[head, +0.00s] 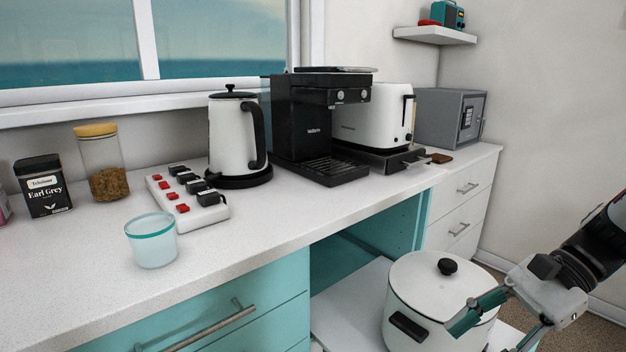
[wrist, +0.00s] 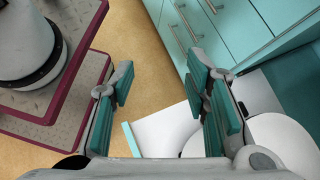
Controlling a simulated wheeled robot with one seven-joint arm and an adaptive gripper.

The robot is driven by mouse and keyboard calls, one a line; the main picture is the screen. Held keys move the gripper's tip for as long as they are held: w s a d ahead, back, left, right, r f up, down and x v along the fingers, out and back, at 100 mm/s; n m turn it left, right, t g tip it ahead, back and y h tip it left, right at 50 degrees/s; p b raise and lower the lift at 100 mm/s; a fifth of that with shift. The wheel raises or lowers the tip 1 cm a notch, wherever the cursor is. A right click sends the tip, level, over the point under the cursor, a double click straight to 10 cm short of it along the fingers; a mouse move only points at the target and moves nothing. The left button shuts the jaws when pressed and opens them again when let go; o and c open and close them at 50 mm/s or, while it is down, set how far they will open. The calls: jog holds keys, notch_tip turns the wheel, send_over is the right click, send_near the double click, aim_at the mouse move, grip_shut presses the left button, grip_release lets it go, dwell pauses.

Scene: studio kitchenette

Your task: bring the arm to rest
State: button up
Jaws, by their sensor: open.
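My gripper (head: 497,328) is at the lower right of the head view, with teal finger pads spread apart. One finger overlaps the right side of the white lidded pot (head: 425,290) in the picture; I cannot tell if they touch. In the wrist view my gripper (wrist: 163,95) is open, with nothing between its fingers. Tan floor and a white panel (wrist: 165,128) show beyond the fingers.
The pot stands on a white pulled-out shelf (head: 345,305) below the counter (head: 275,225). Drawers (wrist: 215,30) lie near the gripper. The counter holds a kettle (head: 236,140), power strip (head: 187,200), cup (head: 152,243), coffee machine (head: 300,120) and toaster (head: 370,115).

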jog(key=s+a+r+n+t+h, duration=0.1)
jog(key=s+a+r+n+h, duration=0.15)
jog(key=s+n+h, duration=0.4)
jog(key=s+a+r+n+t+h, duration=0.1)
jog(key=s+a+r+n+h, duration=0.2)
jog(key=s+n, duration=0.65)
notch_tip(320, 180, up, 26)
jog(key=s+m+t+p, duration=0.1)
jog(key=t+p, duration=0.2)
jog(key=p, duration=2.2)
jog(key=shift+s+d+f+m+h, duration=0.25)
jog(key=shift+s+d+m+h, duration=0.1)
jog(key=shift+d, duration=0.1)
jog(key=shift+w, duration=0.1)
